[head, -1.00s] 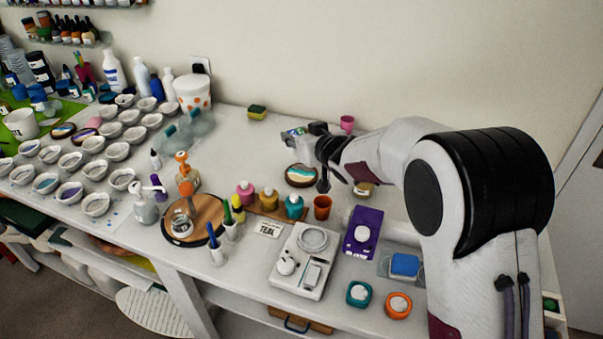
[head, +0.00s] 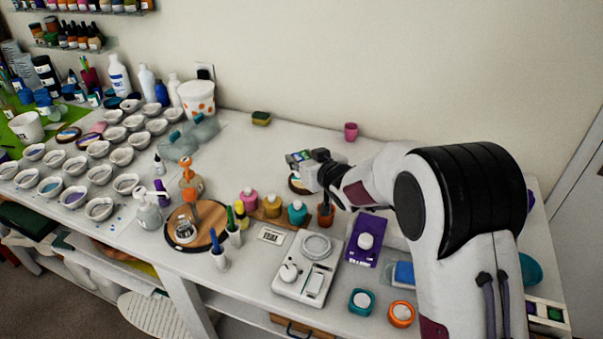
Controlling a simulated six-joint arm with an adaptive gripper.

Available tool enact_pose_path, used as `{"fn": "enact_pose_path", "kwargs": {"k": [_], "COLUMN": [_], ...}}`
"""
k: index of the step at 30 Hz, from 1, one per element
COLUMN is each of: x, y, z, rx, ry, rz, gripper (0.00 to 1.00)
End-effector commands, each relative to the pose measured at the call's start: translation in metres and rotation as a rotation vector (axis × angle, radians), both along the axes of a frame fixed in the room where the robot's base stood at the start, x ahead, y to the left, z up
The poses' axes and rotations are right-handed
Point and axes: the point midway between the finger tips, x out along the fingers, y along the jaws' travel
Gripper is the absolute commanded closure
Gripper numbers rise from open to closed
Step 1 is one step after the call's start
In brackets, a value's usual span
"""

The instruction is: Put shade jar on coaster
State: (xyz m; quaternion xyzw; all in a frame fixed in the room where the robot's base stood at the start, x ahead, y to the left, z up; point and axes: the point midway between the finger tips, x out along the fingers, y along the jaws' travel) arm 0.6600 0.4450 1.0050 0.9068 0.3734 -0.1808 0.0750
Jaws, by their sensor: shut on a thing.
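My gripper (head: 325,199) points down at the small orange-brown jar (head: 326,216) and is shut on it; the fingers hide its upper part. The jar looks upright, at or close to the tabletop. A round coaster with a wooden rim (head: 294,186) lies just behind and left of my gripper, which hides most of it. A pink jar (head: 249,200), a yellow jar (head: 272,206) and a teal jar (head: 297,213) stand in a row on a wooden strip, left of my gripper. A small lettered card (head: 271,235) lies in front of them.
A white scale (head: 308,270) and a purple box (head: 366,242) stand in front of my gripper. A round wooden board (head: 180,239) with bottles is left. A pink cup (head: 351,131) and a sponge (head: 261,118) stand behind. The back middle of the table is clear.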

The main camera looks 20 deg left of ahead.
Motion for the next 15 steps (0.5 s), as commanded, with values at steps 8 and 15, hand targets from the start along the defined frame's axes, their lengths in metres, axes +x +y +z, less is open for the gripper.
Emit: {"fn": "enact_pose_path", "kwargs": {"k": [8,15], "x": [0.0002,0.0001], "y": [0.0004,0.0003], "z": [-0.0114,-0.0124], "rx": [0.002,0.001], "ry": [-0.001,0.000], "rz": [0.001,0.001], "gripper": [0.93,0.93]}}
